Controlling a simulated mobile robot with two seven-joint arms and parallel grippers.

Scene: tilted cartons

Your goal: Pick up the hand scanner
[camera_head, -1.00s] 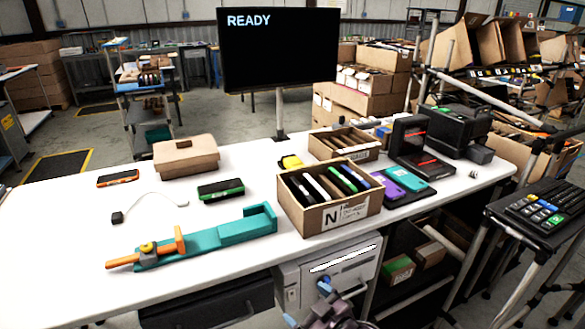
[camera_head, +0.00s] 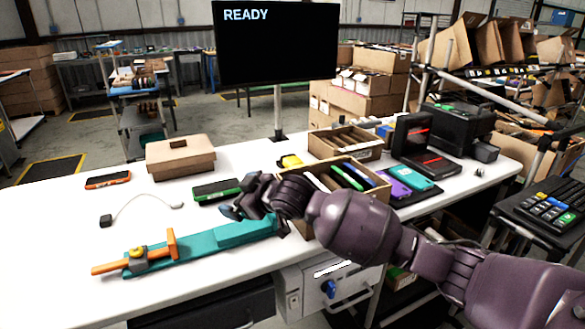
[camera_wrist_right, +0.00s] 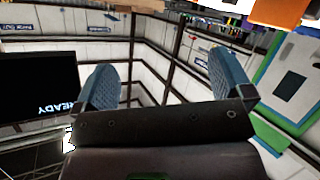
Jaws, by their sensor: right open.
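I cannot single out the hand scanner for certain. A small yellow item (camera_head: 290,161), partly hidden behind the front carton, may be it. A dark handheld device with green edges (camera_head: 216,190) lies on the white table, and an orange-edged one (camera_head: 108,180) lies further left. My right gripper (camera_head: 236,208) is above the table, just right of the green-edged device and over the far end of the teal fixture. Its blue fingers (camera_wrist_right: 165,85) are apart with nothing between them in the wrist view. My left gripper is not in view.
The teal fixture (camera_head: 195,243) with an orange clamp lies in front. A lidded carton (camera_head: 180,158) stands behind. My right arm partly covers the front carton (camera_head: 380,197). Bare tabletop (camera_head: 60,225) lies at the left.

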